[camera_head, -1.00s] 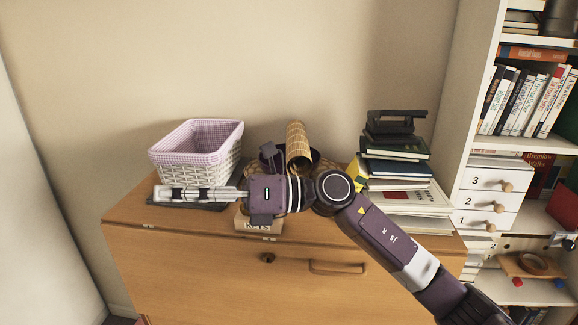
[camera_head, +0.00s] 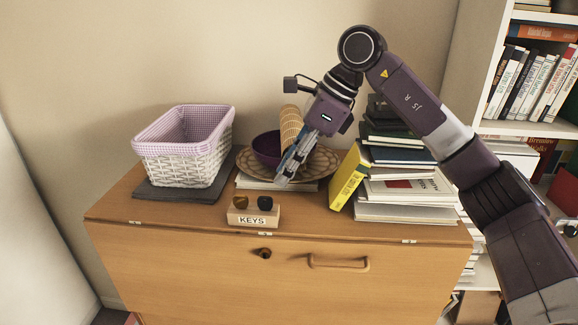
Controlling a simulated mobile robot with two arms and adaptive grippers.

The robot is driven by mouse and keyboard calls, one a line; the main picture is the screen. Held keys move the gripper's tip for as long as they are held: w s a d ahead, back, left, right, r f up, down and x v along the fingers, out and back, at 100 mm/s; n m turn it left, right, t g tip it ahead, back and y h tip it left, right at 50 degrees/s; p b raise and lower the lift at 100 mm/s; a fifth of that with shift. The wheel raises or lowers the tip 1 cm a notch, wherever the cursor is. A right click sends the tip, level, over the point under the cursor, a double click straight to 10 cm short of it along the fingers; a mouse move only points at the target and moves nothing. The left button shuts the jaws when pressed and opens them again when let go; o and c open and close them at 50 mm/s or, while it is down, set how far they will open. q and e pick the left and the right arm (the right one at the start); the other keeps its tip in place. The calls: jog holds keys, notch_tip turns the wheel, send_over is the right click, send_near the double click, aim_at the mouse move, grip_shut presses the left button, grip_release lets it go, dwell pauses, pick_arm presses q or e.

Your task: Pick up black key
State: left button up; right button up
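A small wooden box labelled KEYS (camera_head: 253,217) stands at the front edge of the cabinet top. The black key (camera_head: 265,202) shows as a dark rounded head sticking up from the right of the box; its lower part is hidden. A brown key (camera_head: 240,202) stands to its left. My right gripper (camera_head: 283,180) points down and to the left, above and slightly right of the black key, apart from it. I see no object in it, but its finger gap is not clear from this side. My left gripper is not in view.
A white wicker basket (camera_head: 183,165) sits on a dark mat (camera_head: 160,193) at left. A woven tray (camera_head: 318,166) and purple bowl (camera_head: 266,150) are behind the gripper. A yellow book (camera_head: 347,177) and book stacks (camera_head: 400,190) stand at right. Bare wood (camera_head: 320,220) lies right of the box.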

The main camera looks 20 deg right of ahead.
aim_at(268, 197)
jog(key=b+x, duration=0.3)
jog(key=x, duration=0.3)
jog(key=shift+f, duration=0.2)
jog(key=shift+w+a+f, duration=0.2)
jog(key=shift+a+f, duration=0.15)
jog(key=shift+f, duration=0.25)
grip_shut()
jog(key=shift+r, duration=0.1)
jog(key=shift+r+p, duration=2.2)
jog(key=shift+r, duration=0.75)
